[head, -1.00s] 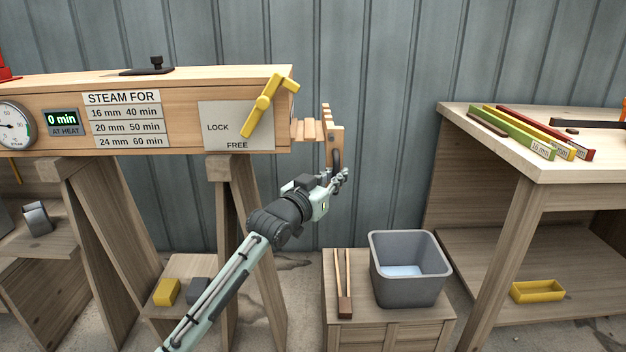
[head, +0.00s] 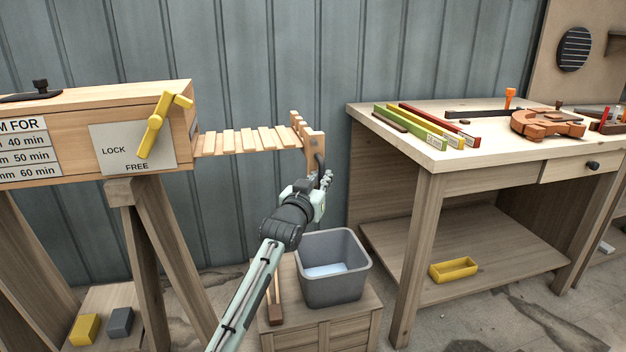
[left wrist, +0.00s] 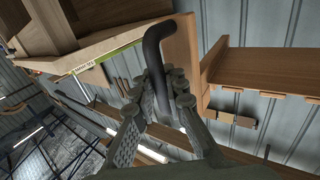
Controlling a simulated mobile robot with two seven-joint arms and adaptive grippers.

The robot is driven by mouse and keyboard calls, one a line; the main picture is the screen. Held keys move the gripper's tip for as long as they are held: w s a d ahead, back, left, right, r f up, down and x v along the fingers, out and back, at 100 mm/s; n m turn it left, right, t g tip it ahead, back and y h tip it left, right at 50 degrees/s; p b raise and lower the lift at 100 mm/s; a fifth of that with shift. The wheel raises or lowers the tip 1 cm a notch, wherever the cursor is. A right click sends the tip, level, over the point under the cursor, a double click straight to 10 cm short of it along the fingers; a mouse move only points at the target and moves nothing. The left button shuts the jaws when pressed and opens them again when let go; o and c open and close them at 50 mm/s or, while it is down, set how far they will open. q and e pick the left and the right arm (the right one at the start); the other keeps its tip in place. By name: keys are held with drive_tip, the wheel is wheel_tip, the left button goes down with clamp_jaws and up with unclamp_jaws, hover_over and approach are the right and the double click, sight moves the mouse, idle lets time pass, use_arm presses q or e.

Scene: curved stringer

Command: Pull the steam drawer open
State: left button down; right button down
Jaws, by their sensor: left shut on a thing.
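The steam drawer (head: 250,140) is a slatted wooden rack that sticks well out of the right end of the wooden steam box (head: 70,150). Its upright end board (head: 313,141) carries a dark curved handle (head: 320,164). My left gripper (head: 325,181) is shut on this handle. In the left wrist view the black handle (left wrist: 153,45) runs down between the fingers of my left gripper (left wrist: 168,95). The yellow lever (head: 156,124) on the box slants, its lower end near the FREE label. My right gripper is in neither view.
A grey bucket (head: 334,268) stands on a wooden crate below the gripper, with wooden tongs (head: 275,300) beside it. A workbench (head: 440,160) with coloured bars (head: 410,127) stands to the right. Some room lies between the drawer's end and the bench.

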use_arm(q)
drive_tip(key=c, duration=1.8)
unclamp_jaws()
drive_tip(key=v, duration=1.2)
